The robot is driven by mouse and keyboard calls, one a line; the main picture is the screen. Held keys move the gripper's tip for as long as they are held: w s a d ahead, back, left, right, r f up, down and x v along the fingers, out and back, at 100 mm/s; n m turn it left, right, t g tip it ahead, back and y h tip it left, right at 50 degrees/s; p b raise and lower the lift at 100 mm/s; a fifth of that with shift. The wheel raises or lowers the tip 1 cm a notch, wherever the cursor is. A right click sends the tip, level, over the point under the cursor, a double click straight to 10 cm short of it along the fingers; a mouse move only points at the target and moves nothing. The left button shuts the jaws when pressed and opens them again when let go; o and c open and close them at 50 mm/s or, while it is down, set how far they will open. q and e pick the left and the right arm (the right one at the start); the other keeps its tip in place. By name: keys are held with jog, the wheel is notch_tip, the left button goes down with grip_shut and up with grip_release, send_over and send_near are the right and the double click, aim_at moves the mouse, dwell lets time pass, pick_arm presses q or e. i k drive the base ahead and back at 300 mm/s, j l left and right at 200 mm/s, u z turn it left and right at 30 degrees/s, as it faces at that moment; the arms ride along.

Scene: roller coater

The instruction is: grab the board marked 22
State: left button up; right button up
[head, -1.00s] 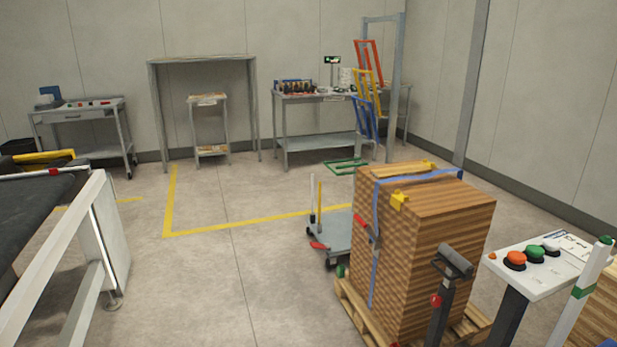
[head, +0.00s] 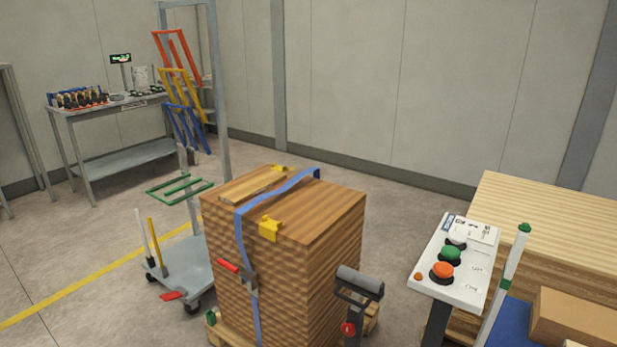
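No number 22 can be read on any board from here. A tall stack of brown wooden boards (head: 320,215) stands on a pallet (head: 372,318) at the lower middle. A blue strap (head: 247,285) runs over it, with yellow corner pieces (head: 270,229) at its top edges. A lighter board-like piece (head: 252,186) lies on top at the left; I see no marking on it. A second, paler stack of boards (head: 540,225) is at the right, partly hidden by a control panel. Neither of my grippers is in view.
A control panel (head: 455,262) with red and green buttons stands before the right stack. A post with a grey roller (head: 360,282) stands before the brown stack. A grey cart (head: 185,272) is left of it. A workbench (head: 120,107) and coloured frames (head: 185,90) are behind.

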aim_at(238, 195)
jog(key=i+j+z, duration=0.3)
jog(key=j, duration=0.25)
jog(key=j+z, duration=0.3)
jog(key=j, duration=0.25)
jog(key=i+j+z, duration=0.1)
jog(key=j+z, duration=0.2)
jog(key=j, duration=0.3)
